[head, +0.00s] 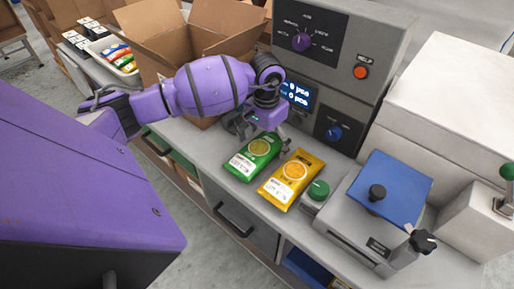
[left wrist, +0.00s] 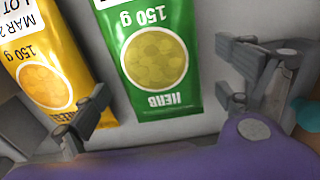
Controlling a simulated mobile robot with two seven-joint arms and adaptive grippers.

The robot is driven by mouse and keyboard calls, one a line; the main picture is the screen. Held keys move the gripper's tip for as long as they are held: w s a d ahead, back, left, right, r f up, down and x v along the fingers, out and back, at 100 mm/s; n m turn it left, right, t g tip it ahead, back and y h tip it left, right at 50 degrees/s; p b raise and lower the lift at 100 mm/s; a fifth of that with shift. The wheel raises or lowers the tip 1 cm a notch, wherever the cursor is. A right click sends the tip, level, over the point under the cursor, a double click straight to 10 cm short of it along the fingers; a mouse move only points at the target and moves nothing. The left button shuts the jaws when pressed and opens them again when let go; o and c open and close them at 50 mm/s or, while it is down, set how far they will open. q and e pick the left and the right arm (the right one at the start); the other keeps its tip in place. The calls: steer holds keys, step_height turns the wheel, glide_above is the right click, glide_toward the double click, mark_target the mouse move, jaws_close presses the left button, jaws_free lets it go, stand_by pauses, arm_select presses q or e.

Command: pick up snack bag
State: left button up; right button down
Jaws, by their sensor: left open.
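A green snack bag (head: 250,160) marked HERB lies flat on the grey counter. A yellow-orange snack bag (head: 293,180) lies just to its right. My left gripper (head: 259,136) is open at the far end of the green bag and holds nothing. In the left wrist view, the open left gripper (left wrist: 165,92) has its fingers on either side of the end of the green bag (left wrist: 155,52). One finger is close to the edge of the yellow bag (left wrist: 40,65); I cannot tell whether it touches. My right gripper is not in view.
An open cardboard box (head: 165,45) stands behind my left arm. A grey panel with a display and knobs (head: 335,60) rises behind the bags. A white tray of packets (head: 118,55) is far left.

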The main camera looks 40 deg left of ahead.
arm_select(q)
steer(key=shift+s+f, duration=0.1)
steer(key=shift+f, duration=0.05)
steer(key=c, duration=1.3)
